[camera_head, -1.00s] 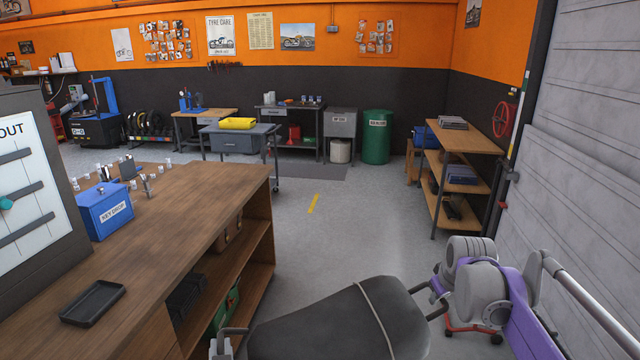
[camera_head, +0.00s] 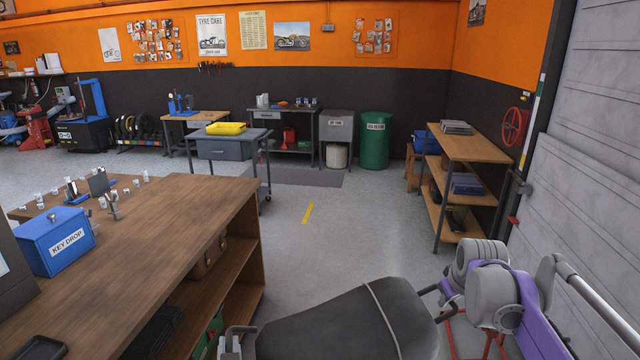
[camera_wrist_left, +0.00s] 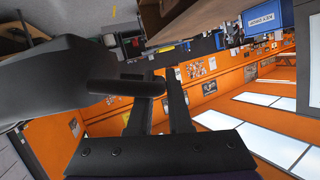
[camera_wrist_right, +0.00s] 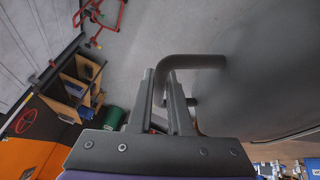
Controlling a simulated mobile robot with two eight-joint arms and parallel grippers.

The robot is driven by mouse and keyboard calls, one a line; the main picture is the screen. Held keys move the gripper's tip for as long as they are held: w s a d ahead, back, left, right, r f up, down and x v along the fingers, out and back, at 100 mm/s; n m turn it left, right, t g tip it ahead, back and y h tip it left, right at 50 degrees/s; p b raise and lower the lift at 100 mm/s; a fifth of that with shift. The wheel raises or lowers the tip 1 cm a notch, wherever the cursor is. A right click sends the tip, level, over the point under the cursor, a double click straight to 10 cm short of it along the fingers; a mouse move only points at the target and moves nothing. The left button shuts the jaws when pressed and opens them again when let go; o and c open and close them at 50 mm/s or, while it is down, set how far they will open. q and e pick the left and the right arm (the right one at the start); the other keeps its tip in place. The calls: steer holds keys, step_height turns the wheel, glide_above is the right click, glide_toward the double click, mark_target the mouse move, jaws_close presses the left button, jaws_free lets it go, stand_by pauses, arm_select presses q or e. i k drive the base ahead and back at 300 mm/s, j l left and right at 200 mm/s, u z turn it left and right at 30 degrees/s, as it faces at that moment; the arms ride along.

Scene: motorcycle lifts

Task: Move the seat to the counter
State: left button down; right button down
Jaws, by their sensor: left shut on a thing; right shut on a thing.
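The seat (camera_head: 345,325) is a long dark grey motorcycle seat with a thin pale strap across it, held level at the bottom of the head view. My left gripper (camera_head: 232,342) is shut on a bar handle at its left end; this handle (camera_wrist_left: 125,87) shows in the left wrist view. My right gripper (camera_head: 438,292) is shut on the handle at its right end; this handle (camera_wrist_right: 195,62) shows in the right wrist view. The wooden counter (camera_head: 165,230) stands at the left, beside and ahead of the seat. The seat's underside is hidden.
A blue key drop box (camera_head: 55,241), small fittings and a dark tray (camera_head: 40,347) occupy parts of the counter; its middle and right top are bare. Shelves (camera_head: 460,150) stand at the right wall. The grey floor (camera_head: 330,230) ahead is clear.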

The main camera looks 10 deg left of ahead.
mark_target(156, 231)
steer(key=i, duration=1.55)
steer(key=i+z, duration=0.15)
steer(key=i, duration=1.4)
steer(key=i+u, duration=0.1)
steer(key=u, duration=0.2)
steer(key=i+u, duration=0.1)
steer(key=u, duration=2.65)
